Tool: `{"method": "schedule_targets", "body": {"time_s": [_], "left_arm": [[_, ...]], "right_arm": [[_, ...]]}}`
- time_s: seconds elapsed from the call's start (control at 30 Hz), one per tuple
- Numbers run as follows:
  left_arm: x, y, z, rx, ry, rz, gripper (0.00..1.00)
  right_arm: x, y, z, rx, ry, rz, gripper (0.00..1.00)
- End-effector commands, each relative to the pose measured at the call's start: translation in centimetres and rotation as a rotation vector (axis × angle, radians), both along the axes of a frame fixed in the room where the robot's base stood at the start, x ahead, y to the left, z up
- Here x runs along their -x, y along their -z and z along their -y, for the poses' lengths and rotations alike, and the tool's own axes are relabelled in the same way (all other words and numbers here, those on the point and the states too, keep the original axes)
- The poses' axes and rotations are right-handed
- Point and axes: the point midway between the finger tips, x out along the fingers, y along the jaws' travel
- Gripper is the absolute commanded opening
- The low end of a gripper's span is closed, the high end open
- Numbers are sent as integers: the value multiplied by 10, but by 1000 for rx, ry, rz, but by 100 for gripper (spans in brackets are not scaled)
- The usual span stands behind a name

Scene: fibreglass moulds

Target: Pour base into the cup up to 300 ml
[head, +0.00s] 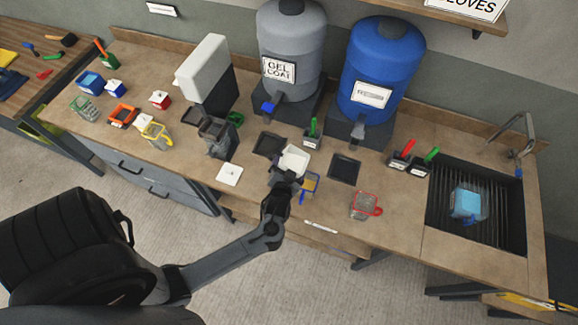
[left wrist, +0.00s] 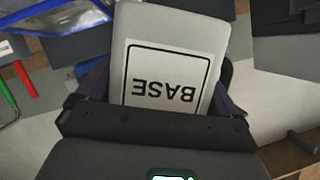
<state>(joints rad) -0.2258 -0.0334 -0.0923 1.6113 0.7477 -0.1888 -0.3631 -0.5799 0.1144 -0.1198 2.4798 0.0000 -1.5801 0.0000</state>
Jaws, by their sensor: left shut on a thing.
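My left gripper (head: 285,178) is shut on a white container, the base (head: 294,160). In the left wrist view the container (left wrist: 172,65) carries a "BASE" label, upside down there, and sits between the fingers. A clear measuring cup with blue edging (head: 310,184) stands just right of the gripper in the head view. A clear blue-edged part (left wrist: 62,15) shows at the upper left of the wrist view. Another clear cup with red edging (head: 362,206) stands further right, and one with yellow edging (head: 157,135) further left. Fill levels cannot be read. My right gripper is out of view.
A grey gel coat drum (head: 292,40) and a blue drum (head: 382,65) stand at the back. A sink (head: 500,215) is at the right.

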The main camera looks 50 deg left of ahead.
Motion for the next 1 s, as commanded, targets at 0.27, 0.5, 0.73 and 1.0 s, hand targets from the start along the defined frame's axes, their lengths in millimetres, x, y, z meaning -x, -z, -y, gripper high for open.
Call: {"method": "schedule_targets", "body": {"time_s": [0.27, 0.5, 0.73, 1.0], "left_arm": [[-1, 1, -1, -24, 1, -6, 27], [-1, 4, -1, -40, 0, -15, 27], [-1, 7, -1, -58, 2, -25, 27], [-1, 7, -1, -88, 0, -41, 27]], "right_arm": [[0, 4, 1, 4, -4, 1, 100], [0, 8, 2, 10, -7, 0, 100], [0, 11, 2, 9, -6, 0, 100], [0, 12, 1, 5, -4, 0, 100]]}}
